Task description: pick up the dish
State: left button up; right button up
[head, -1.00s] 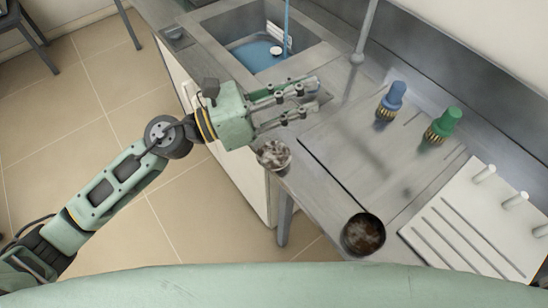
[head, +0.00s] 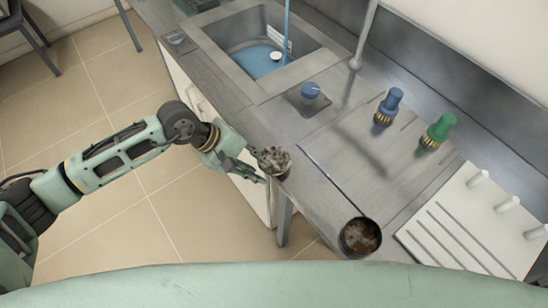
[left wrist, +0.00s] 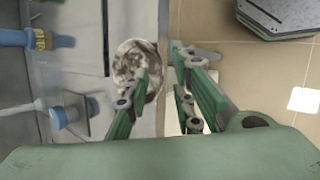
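A round dish with grey-white and brown mottled contents (head: 275,161) stands at the front edge of the counter. It also shows in the left wrist view (left wrist: 135,62). A second round dish, dark-rimmed with brown contents (head: 361,237), stands farther right along the edge. My left gripper (head: 262,168) is open beside the mottled dish. In the left wrist view its fingers (left wrist: 165,75) are apart, one overlapping the dish in the picture, the other over the floor side. I cannot tell whether it touches the dish. My right gripper is not in view.
A sink (head: 262,50) is at the back left of the counter. A blue knob (head: 311,92), a blue-topped fitting (head: 389,105) and a green-topped fitting (head: 437,132) stand behind. A white pegged rack (head: 470,225) is at the right. Floor lies left of the counter edge.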

pick_arm(q)
jog(key=shift+d+f, duration=0.4)
jog(key=shift+f, duration=0.15)
grip_shut()
jog(key=shift+r, duration=0.1)
